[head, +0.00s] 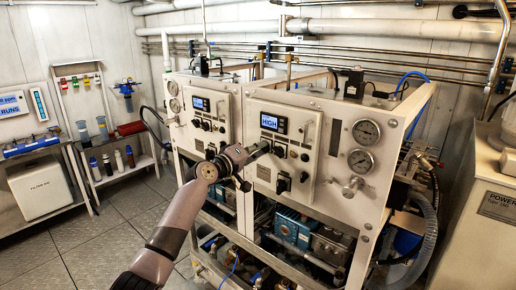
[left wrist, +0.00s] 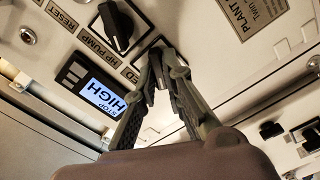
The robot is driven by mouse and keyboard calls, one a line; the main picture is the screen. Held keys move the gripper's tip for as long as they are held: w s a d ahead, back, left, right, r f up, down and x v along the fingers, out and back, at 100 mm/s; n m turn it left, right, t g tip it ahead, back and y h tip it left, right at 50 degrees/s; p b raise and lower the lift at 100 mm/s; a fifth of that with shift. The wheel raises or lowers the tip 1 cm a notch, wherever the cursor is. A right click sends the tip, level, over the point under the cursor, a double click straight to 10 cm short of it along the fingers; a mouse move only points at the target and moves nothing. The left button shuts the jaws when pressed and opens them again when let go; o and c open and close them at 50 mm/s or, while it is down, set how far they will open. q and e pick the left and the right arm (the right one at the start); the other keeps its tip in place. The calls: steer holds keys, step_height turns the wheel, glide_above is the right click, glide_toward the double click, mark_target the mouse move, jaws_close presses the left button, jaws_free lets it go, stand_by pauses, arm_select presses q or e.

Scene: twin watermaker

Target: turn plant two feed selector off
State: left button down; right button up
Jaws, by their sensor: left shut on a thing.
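The plant two panel (head: 318,136) is the right-hand white front in the head view, with a lit display (head: 269,122) reading HIGH. My left gripper (head: 262,149) reaches it from the left, just below the display. In the left wrist view, my left gripper's fingers (left wrist: 164,58) are closed together at the panel beside a label ending in "ED". They are shut on the feed selector (left wrist: 161,77), which is mostly hidden between them, so its pointing direction cannot be told. The black HP pump knob (left wrist: 118,26) is close by, apart from the fingers. My right gripper is not in view.
The other plant's panel (head: 207,119) stands to the left. Pressure gauges (head: 366,131) and a metal valve handle (head: 353,187) stick out on the right. Pumps and hoses (head: 294,227) fill the space below. Tiled floor (head: 115,232) is free at the left.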

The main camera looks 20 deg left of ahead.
arm_select(q)
steer(key=shift+d, duration=0.1)
steer(key=c, duration=1.7)
jaws_free()
steer(key=shift+w+f, duration=0.1)
steer(key=shift+w, duration=0.1)
steer(key=shift+s, duration=0.1)
steer(key=v, duration=1.2)
